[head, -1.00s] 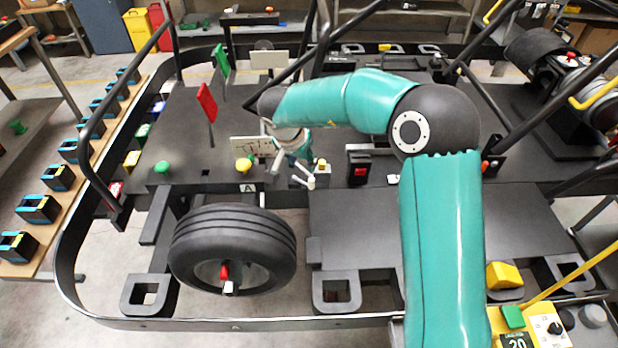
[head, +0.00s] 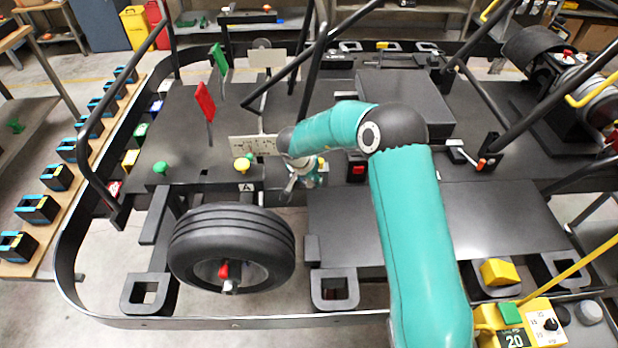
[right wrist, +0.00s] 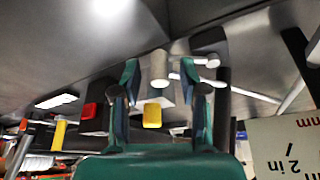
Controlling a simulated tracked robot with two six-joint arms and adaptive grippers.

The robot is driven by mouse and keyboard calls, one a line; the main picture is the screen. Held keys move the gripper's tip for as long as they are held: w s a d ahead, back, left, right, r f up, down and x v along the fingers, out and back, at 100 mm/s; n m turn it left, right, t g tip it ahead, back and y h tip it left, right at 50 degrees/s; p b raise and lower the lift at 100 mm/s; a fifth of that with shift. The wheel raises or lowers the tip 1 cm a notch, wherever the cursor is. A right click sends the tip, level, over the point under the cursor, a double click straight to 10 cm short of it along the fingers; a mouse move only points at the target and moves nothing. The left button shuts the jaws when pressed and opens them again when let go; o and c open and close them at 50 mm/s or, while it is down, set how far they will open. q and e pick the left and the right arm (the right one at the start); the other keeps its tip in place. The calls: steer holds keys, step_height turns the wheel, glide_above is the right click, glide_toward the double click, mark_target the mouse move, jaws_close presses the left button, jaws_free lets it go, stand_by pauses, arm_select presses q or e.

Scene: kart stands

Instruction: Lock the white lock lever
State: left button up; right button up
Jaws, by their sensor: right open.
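My right gripper (head: 294,185) is low over the front edge of the black deck, right of the yellow knob (head: 242,164). It also shows in the right wrist view (right wrist: 160,80), with its two teal fingers open and apart. A pale white cylinder with a round end (right wrist: 158,66), which looks like the lever's handle, stands between the fingers, with gaps visible on both sides. A yellow block (right wrist: 152,115) shows beyond it. In the head view my gripper hides most of this spot, so I cannot tell the lever's angle. My left gripper is not in view.
A black box with a red button (head: 357,168) stands close to the right of my right gripper. A tyre (head: 232,248) is in front, below it.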

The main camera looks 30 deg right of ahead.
jaws_close()
steer(key=shift+a, duration=0.1)
steer(key=a+m+g, duration=0.1)
steer(key=m, duration=0.2)
steer(key=a+m+g, duration=0.1)
steer(key=a+m, duration=0.1)
steer(key=m, duration=0.2)
steer(key=w+a+m+g, duration=0.1)
steer(key=a+m+g, duration=0.1)
steer(key=m, duration=0.2)
steer(key=shift+a, duration=0.2)
stand_by(0.4)
stand_by(0.4)
jaws_free()
